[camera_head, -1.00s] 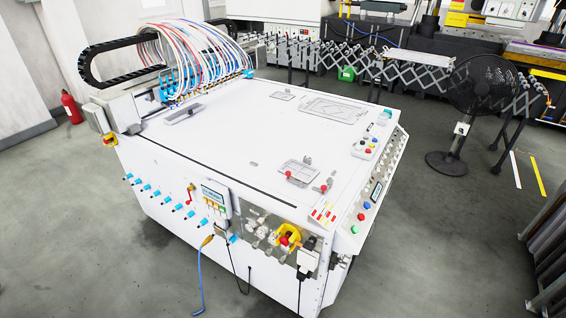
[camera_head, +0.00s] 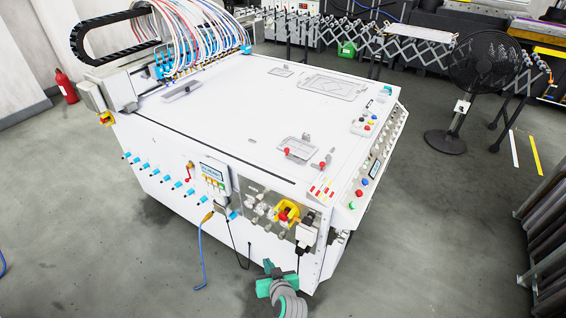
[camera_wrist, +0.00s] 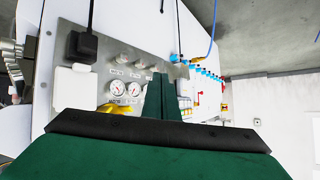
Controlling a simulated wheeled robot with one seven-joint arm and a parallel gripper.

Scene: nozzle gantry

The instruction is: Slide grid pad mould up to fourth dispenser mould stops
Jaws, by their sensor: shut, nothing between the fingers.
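Several flat grey moulds lie on the white machine top: a larger rectangular one (camera_head: 333,88) at the back right, a small one (camera_head: 281,72) beside it, a long narrow one (camera_head: 183,91) at the left, and a small tray-like one (camera_head: 297,146) near the front. I cannot tell which is the grid pad mould. A row of blue dispensers (camera_head: 205,62) with hoses runs along the far left edge. My gripper (camera_head: 268,266) is low in front of the machine, apart from all moulds. In the wrist view its green fingers (camera_wrist: 163,98) are together and empty, facing the gauge panel.
Two red knobs (camera_head: 287,152) stand by the front mould. The machine's front carries a yellow-and-red switch (camera_head: 287,212), plugs, cables and blue fittings. A control panel (camera_head: 375,165) lines its right edge. A black fan (camera_head: 484,80) stands at the right. The middle of the top is clear.

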